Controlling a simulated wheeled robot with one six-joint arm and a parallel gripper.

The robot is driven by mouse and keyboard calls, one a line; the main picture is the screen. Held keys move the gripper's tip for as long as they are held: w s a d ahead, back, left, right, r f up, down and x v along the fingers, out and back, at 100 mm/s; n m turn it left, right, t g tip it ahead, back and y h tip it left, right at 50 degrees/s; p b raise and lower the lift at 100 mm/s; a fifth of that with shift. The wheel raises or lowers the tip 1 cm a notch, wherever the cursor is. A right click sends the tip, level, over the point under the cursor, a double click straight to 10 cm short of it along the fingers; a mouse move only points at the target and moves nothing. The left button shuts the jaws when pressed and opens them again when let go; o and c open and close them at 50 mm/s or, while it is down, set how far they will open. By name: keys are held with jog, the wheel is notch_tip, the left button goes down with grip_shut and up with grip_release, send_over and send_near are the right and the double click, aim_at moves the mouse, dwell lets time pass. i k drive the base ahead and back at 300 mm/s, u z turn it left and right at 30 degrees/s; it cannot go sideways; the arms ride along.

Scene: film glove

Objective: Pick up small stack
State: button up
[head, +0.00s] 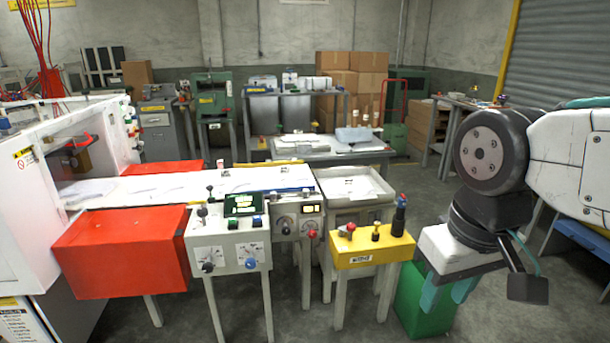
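My gripper (447,292) hangs at the right, pointing down, with its two teal fingertips apart and nothing seen between them. It is to the right of the yellow control box and above or in front of the green bin. A flat, pale item (350,184), too small to make out, lies in the shallow light tray (378,194) at the end of the machine bed. A pale bluish pile (353,135) sits on the table at the back. I cannot tell which of these is the small stack. My gripper is apart from both.
A yellow control box (372,251) with knobs and a white control panel (228,252) stand along the front. A red machine guard (120,252) is at the left. A green bin (424,312) stands on the floor. Cardboard boxes (352,72) are stacked behind. Floor is clear at centre right.

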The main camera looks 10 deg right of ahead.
aim_at(288, 177)
jog(key=u, duration=0.85)
jog(key=i, duration=1.9)
jog(key=z, duration=2.3)
jog(key=i, duration=1)
jog(key=z, duration=0.05)
